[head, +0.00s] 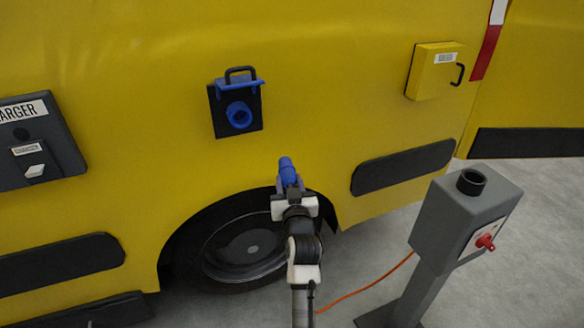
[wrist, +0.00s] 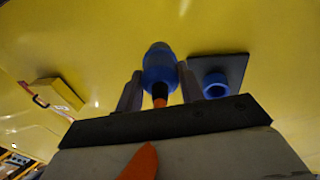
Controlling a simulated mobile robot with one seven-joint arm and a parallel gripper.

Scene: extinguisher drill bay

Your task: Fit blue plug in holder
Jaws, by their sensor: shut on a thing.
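The blue plug (head: 287,170) is in my gripper (head: 289,189), held in the air before the yellow vehicle. In the wrist view the plug (wrist: 159,68) sits between both fingers, its nose pointing away from me and an orange cable at its black tail. A black, round, open-topped holder cup (head: 471,181) is on top of a grey post at the right, well apart from the plug. A blue socket (head: 239,115) on a black plate on the vehicle is empty, its blue flap raised above it. The socket also shows in the wrist view (wrist: 215,86), right of the plug.
The grey post (head: 462,222) has a red knob (head: 486,242) on its front. An orange cable (head: 368,287) runs over the floor from it towards my arm. A yellow box (head: 434,70) and a grey charger box (head: 38,140) stick out from the vehicle's side.

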